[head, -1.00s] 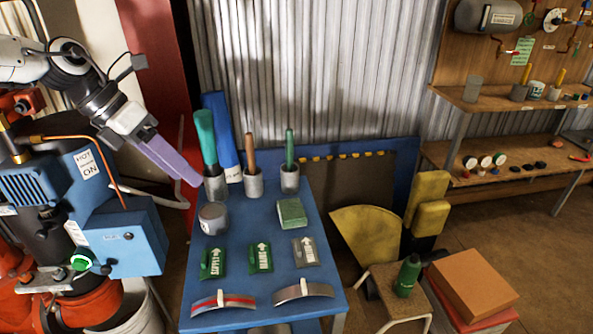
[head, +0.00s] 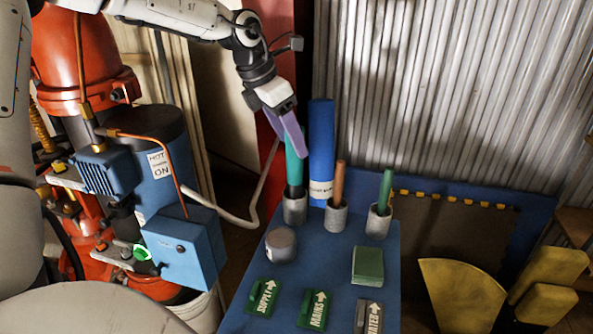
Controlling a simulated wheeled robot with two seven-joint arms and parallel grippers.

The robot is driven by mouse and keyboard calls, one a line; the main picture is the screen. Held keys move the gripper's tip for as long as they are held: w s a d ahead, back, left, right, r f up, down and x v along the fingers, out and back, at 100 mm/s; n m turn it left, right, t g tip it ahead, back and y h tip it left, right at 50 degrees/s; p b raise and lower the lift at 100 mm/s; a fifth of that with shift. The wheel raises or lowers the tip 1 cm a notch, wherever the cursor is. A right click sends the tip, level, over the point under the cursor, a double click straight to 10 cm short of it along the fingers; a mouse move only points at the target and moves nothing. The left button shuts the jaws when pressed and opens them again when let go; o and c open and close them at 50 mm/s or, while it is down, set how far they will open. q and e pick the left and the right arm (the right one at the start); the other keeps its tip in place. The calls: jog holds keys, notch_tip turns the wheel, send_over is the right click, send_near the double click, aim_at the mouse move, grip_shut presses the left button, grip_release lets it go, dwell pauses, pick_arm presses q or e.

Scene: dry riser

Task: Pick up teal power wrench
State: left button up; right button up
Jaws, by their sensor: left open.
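The teal power wrench (head: 294,172) stands upright in a grey cup (head: 295,209) at the back left of the blue table (head: 337,262). My left gripper (head: 296,146) comes down from the upper left with its purple fingers at the wrench's top end. The fingers are open and cover part of that top. I cannot tell whether the wrench is between them or behind them. My right gripper is not in view.
A blue upright roll (head: 321,150) stands close behind the wrench. Cups with a brown handle (head: 339,183) and a green handle (head: 386,190) stand to its right. A grey round pot (head: 281,244) and a green block (head: 367,266) are in front. Blue machinery (head: 182,248) stands left.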

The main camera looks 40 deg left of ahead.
aim_at(295, 153)
pick_arm(q)
jog(key=x, duration=0.3)
jog(key=a+p+x, duration=0.1)
jog(key=x, duration=0.1)
jog(key=shift+w+d+f, duration=0.1)
jog(key=shift+w+f, duration=0.05)
jog(key=shift+f, duration=0.2)
jog(key=c, duration=1.2)
jog(key=shift+r, duration=0.1)
jog(key=shift+c, duration=0.2)
